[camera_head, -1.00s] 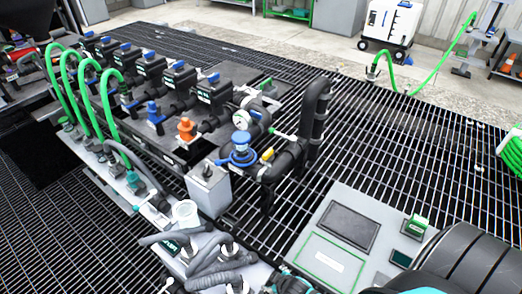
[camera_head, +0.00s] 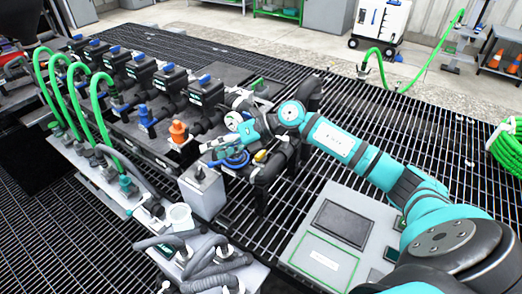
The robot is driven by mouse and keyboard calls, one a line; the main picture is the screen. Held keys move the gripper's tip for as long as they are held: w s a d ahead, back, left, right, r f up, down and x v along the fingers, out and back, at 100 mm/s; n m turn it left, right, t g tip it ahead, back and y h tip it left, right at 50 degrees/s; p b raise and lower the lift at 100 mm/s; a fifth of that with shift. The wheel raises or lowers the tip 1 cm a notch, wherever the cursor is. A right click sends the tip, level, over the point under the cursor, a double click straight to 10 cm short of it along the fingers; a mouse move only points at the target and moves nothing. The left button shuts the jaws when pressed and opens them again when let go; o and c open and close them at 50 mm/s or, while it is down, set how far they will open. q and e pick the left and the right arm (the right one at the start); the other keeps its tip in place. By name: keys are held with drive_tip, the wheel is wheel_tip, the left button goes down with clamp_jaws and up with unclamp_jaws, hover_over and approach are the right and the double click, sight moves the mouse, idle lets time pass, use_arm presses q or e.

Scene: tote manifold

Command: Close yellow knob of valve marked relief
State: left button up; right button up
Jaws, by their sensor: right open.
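The small yellow knob (camera_head: 261,156) sits on the black pipework at the near right end of the manifold, just right of a blue ring-shaped handle (camera_head: 235,161). No relief marking can be read at this size. My right arm reaches in from the right across the grating. My right gripper (camera_head: 217,146) is open, over the blue handle and left of the yellow knob. It hides the blue knob top and part of the pipe. Whether its fingers touch the blue handle cannot be told. My left gripper is not in view.
An orange valve (camera_head: 179,132) and a blue valve (camera_head: 147,117) stand left along the manifold. A grey box (camera_head: 204,190) stands in front. A grey panel (camera_head: 325,262) lies below my right arm. Green hoses (camera_head: 105,100) arch at the left. Open grating lies beyond the arm.

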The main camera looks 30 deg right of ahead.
sight(261, 153)
drive_tip(key=s+d+r+n+g+h, duration=0.1)
drive_tip(key=s+d+r+n+h, duration=0.15)
drive_tip(key=d+h, duration=0.45)
drive_tip(key=s+d+r+n+g+h, duration=0.1)
drive_tip(key=s+d+r+h, duration=0.15)
drive_tip(key=d, duration=0.85)
drive_tip(key=shift+m, duration=0.25)
drive_tip(key=p+x, duration=0.2)
drive_tip(key=x, duration=1.5)
drive_tip(key=shift+w+a+f, duration=0.2)
drive_tip(key=shift+w, duration=0.1)
drive_tip(key=c, duration=1.2)
